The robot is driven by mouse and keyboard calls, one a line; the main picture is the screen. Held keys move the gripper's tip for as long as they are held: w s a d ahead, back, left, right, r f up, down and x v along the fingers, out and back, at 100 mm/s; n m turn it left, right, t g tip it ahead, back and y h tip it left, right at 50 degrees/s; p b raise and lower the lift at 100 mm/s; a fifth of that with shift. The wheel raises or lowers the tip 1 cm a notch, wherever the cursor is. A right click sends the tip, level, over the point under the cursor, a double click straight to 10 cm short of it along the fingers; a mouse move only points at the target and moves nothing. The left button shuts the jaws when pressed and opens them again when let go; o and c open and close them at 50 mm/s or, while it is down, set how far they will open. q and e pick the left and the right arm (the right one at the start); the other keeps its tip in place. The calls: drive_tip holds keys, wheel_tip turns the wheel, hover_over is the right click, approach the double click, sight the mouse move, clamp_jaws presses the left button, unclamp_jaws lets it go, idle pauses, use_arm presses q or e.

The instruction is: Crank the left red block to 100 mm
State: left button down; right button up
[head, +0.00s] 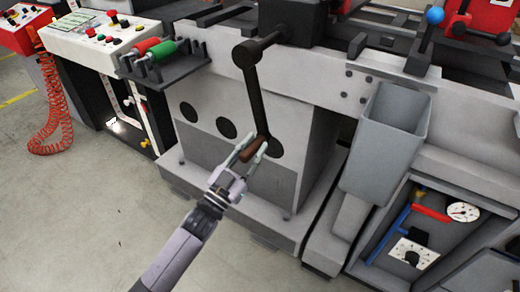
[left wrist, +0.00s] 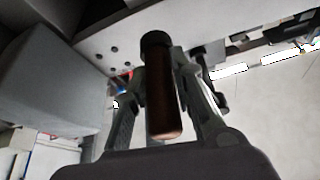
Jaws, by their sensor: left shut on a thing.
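A black crank (head: 254,92) hangs from a hub on the front of the grey machine, its arm pointing down and slightly right. Its brown handle (head: 254,151) is at the lower end. My left gripper (head: 252,146) has its fingers on either side of this handle and is shut on it. In the left wrist view the brown handle (left wrist: 163,98) lies between the two fingers (left wrist: 165,105). A red block (head: 493,14) shows at the top right edge; I cannot tell whether it is the left one. No scale reading is legible. My right gripper is not in view.
A grey open bin (head: 392,130) is fixed to the machine right of the crank. A rack with red and green screwdrivers (head: 165,60) sticks out at the left. A blue-knobbed lever (head: 434,17) stands at the upper right. The floor (head: 90,215) at the left is clear.

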use_arm(q)
drive_tip(key=w+a+r+m+g+h, duration=0.1)
drive_tip(key=w+a+r+m+g, duration=0.1)
drive_tip(key=w+a+m, duration=0.2)
drive_tip(key=w+a+r+m+g+h, duration=0.1)
drive_tip(key=w+a+r+m+g, duration=0.2)
drive_tip(key=a+m, duration=0.6)
drive_tip(key=shift+w+a+m+h+p, duration=0.35)
drive_tip(key=shift+w+a, duration=0.45)
drive_tip(key=shift+a, duration=1.25)
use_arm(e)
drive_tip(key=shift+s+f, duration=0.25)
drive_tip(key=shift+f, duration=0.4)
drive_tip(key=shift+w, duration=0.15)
use_arm(q)
drive_tip(key=c, duration=1.5)
unclamp_jaws()
drive_tip(key=shift+f, duration=0.1)
drive_tip(key=shift+o, duration=0.7)
drive_tip(key=shift+d+g, duration=0.1)
drive_tip(key=shift+g, duration=0.2)
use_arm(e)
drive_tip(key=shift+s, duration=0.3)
